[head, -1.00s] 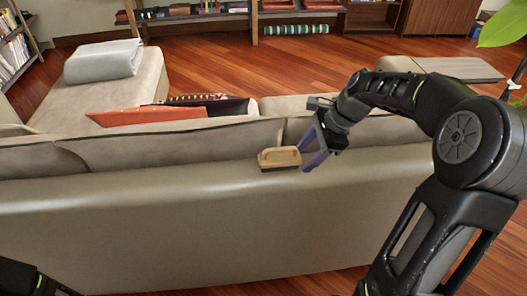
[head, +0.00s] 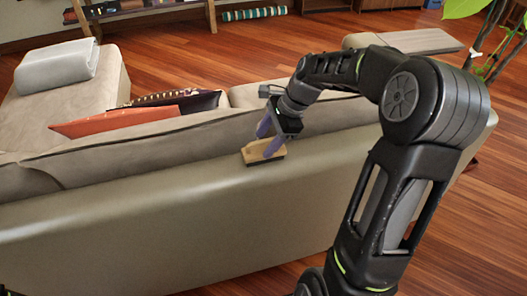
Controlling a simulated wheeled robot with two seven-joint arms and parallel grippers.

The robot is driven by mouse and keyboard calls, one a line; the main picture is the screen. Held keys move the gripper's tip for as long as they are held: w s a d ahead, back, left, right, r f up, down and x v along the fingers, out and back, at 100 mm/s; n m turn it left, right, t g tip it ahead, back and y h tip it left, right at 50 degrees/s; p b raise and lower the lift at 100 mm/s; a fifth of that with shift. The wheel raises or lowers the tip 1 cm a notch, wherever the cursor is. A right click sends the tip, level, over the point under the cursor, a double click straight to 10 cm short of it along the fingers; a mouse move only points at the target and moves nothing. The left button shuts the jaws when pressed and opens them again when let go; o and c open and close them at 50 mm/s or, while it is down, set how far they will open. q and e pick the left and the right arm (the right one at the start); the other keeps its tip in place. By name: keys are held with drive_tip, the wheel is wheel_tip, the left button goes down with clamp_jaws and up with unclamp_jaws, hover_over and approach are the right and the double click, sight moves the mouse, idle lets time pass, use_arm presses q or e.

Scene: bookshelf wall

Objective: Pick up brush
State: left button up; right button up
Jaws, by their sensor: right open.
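The brush (head: 256,154), a small light wooden block with a dark underside, lies on the top of the sofa back (head: 190,175). My right gripper (head: 267,139) is open, with its purple fingers reaching down at the brush. One finger shows at the brush's far edge and the other overlaps its right part. Whether the fingers touch it, I cannot tell. My left gripper is out of view.
An orange cushion (head: 105,123) and a dark patterned cushion (head: 195,104) lean on the seat side of the sofa. A folded grey blanket (head: 57,65) lies on the chaise. Plant leaves (head: 470,8) hang at the top right. Wooden floor is open around the sofa.

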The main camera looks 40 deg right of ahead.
sight(258, 151)
drive_tip(key=shift+p+x, duration=0.3)
drive_tip(key=shift+x, duration=2.4)
drive_tip(key=shift+c, duration=0.5)
drive_tip(key=c, duration=1)
drive_tip(key=shift+r, duration=0.2)
wheel_tip(258, 151, up, 10)
drive_tip(key=shift+f, duration=0.1)
